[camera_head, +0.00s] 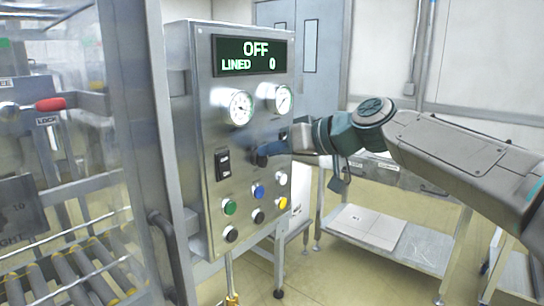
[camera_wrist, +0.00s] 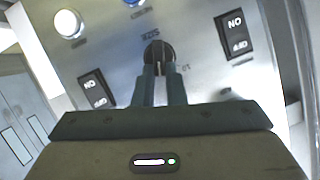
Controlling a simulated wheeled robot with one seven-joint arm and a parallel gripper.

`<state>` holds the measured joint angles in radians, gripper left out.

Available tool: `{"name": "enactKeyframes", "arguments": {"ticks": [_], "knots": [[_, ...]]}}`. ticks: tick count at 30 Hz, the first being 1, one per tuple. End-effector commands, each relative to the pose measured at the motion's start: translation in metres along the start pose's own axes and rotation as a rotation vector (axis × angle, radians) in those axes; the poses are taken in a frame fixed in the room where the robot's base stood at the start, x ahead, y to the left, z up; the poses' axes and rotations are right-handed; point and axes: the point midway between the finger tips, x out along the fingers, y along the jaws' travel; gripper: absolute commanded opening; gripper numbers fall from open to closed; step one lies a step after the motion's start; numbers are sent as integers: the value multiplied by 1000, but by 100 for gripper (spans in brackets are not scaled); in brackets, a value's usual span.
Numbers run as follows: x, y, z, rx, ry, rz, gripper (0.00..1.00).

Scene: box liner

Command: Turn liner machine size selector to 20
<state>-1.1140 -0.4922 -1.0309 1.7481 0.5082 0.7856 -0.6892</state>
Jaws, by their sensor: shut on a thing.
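The black size selector knob (camera_head: 261,156) is on the steel control panel (camera_head: 205,120) in the head view. In the wrist view the knob (camera_wrist: 158,50) sits below the label "SIZE", with a mark that looks like "10" beside it. My gripper (camera_wrist: 160,72) is shut on the knob, one finger on each side of it. In the head view my gripper (camera_head: 270,152) reaches the knob from the right. The knob's pointer and the "20" mark cannot be made out. The display (camera_head: 250,56) reads "OFF" and "LINED 0".
A black rocker switch (camera_head: 223,164) is left of the knob, and another (camera_wrist: 236,33) shows in the wrist view. Two gauges are above the knob, and several coloured buttons are below. A steel cart (camera_head: 400,245) stands at right behind my arm.

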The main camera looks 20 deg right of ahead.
Motion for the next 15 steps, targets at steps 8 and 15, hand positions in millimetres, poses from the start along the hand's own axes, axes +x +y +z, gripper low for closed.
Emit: {"name": "enactKeyframes", "arguments": {"ticks": [8,15], "knots": [[1,6,2,213,0,-89,0],[1,9,3,354,0,-146,0]]}}
